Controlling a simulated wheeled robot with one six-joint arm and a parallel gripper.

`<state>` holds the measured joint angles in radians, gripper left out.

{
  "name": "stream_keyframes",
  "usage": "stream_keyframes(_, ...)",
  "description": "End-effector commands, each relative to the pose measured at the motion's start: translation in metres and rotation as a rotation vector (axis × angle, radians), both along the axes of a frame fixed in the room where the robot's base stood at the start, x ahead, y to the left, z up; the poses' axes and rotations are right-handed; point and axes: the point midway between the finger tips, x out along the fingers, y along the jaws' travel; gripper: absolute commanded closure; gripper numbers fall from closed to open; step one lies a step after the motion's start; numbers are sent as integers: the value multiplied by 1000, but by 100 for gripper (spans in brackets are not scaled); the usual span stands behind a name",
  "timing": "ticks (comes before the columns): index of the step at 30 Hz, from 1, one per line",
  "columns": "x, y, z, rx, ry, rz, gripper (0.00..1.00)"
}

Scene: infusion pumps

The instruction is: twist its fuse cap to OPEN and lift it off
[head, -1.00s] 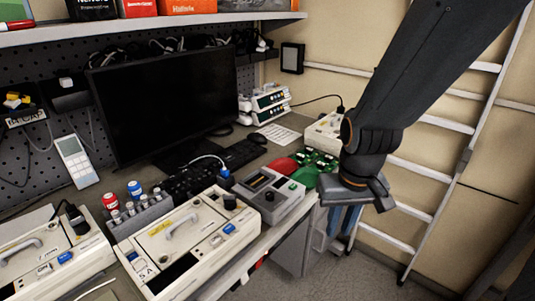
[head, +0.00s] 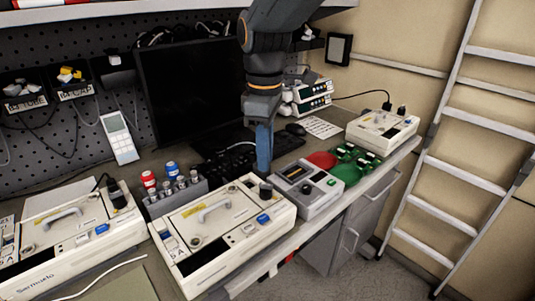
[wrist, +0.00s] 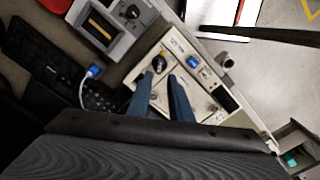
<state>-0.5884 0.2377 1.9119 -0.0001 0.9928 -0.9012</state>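The middle pump (head: 205,250) is a cream box with a grey handle, a blue connector and a black round cap (head: 266,190) at its back right corner. I cannot read any OPEN mark. My gripper (head: 264,172) points down, its blue fingertips just above or behind that cap in the head view. In the wrist view the fingers (wrist: 160,76) are apart with nothing between them. The black cap (wrist: 159,64) shows just beyond their tips, over the pump (wrist: 205,75). The height gap is hard to judge.
A left pump (head: 60,262) and a far right pump (head: 375,143) stand on the bench. A monitor (head: 190,95) stands behind.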

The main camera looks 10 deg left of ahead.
Motion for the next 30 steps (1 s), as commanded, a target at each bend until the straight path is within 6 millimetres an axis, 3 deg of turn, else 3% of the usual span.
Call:
stream_keyframes(18,0,-1,-66,0,0,-4,81)
stream_keyframes(29,0,-1,-73,-1,1,-5,81)
stream_keyframes(30,0,-1,-73,-1,1,-5,85)
